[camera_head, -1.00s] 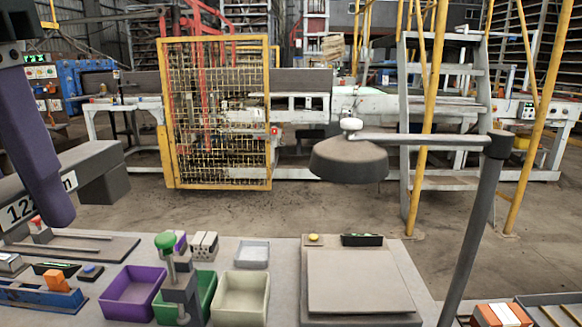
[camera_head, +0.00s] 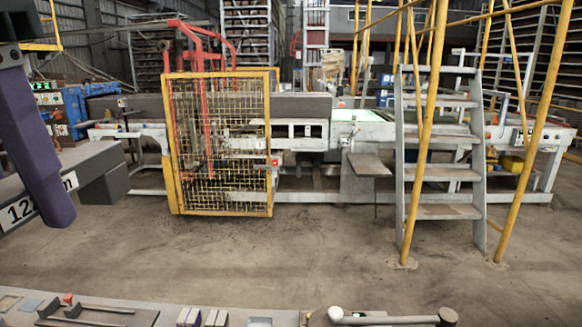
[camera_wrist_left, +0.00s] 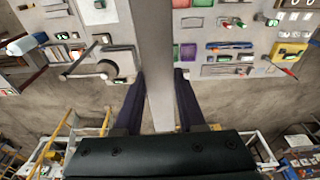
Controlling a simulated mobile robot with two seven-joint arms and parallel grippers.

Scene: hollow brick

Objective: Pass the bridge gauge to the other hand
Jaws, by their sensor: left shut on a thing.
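The bridge gauge (camera_head: 112,183) is a grey bar with a white printed label and a block at its right end. It shows at the left of the head view, and its left part runs out of the picture. My left gripper (camera_wrist_left: 160,71) is shut on it. In the left wrist view the gauge is a long grey beam (camera_wrist_left: 157,40) between the two dark purple fingers. In the head view one purple finger (camera_head: 40,160) stands in front of the bar. The gauge is held well clear of the bench. My right gripper is in neither view.
The bench (camera_head: 260,305) shows only along the bottom of the head view. A yellow mesh guard (camera_head: 218,145) and steps (camera_head: 440,165) stand beyond open floor.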

